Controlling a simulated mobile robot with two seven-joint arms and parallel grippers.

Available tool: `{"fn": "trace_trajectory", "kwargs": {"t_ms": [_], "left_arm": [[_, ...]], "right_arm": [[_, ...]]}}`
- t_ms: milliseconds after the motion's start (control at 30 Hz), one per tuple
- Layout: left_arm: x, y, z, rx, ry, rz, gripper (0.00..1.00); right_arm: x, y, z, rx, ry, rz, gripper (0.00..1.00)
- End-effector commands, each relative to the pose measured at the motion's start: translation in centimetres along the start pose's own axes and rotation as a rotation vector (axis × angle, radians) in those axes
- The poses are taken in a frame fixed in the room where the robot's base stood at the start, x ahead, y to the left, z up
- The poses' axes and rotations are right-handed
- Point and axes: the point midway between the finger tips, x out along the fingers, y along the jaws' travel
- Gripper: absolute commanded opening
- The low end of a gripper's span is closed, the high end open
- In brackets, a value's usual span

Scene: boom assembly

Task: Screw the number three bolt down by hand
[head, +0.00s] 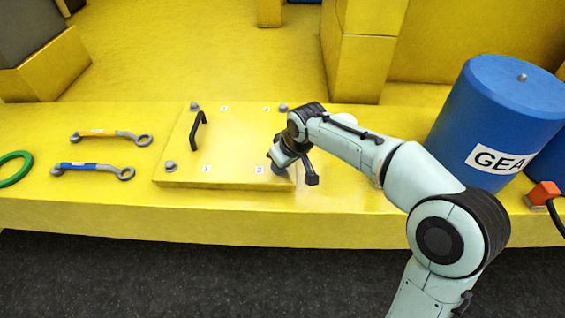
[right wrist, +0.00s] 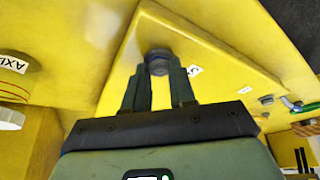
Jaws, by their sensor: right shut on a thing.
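A yellow square plate (head: 228,145) lies on the yellow deck, with a bolt and a small white label near each corner. Grey bolts show at its far left (head: 194,106), far right (head: 283,108) and near left (head: 170,167) corners. My right gripper (head: 281,167) is at the near right corner, beside a label (head: 259,170) that looks like a 2. The labels are too small to read surely. In the right wrist view my right gripper (right wrist: 160,73) is shut on the corner bolt's head (right wrist: 158,55), which it partly hides. My left gripper is not in view.
A black handle (head: 197,132) stands on the plate's left side. Two wrenches, one pale (head: 95,134) and one blue (head: 82,167), lie left of the plate, with a green ring (head: 14,168) farther left. A blue drum (head: 490,120) stands at the right near a red-orange block (head: 543,193).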

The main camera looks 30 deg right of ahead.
Motion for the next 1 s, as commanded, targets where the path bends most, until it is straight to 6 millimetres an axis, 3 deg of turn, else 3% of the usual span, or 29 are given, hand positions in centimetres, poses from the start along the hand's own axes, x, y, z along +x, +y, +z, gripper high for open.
{"fn": "trace_trajectory", "kwargs": {"t_ms": [333, 833, 867, 900, 933, 1000], "left_arm": [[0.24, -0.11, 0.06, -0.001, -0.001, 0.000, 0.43], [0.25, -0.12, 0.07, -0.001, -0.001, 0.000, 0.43], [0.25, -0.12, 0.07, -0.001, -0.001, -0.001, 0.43], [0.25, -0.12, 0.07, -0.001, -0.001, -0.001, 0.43], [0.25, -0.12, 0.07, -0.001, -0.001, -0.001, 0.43], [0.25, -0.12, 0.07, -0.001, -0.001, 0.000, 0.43]], "right_arm": [[-0.15, -0.09, -0.12, 0.118, 0.004, 0.049, 0.00], [-0.20, -0.08, -0.16, 0.136, 0.005, 0.056, 0.00], [-0.20, -0.08, -0.16, 0.136, 0.005, 0.056, 0.29], [-0.20, -0.08, -0.16, 0.136, 0.005, 0.056, 0.42], [-0.19, -0.08, -0.16, 0.136, 0.005, 0.056, 0.51], [-0.16, -0.09, -0.13, 0.136, 0.004, 0.055, 0.51]]}}
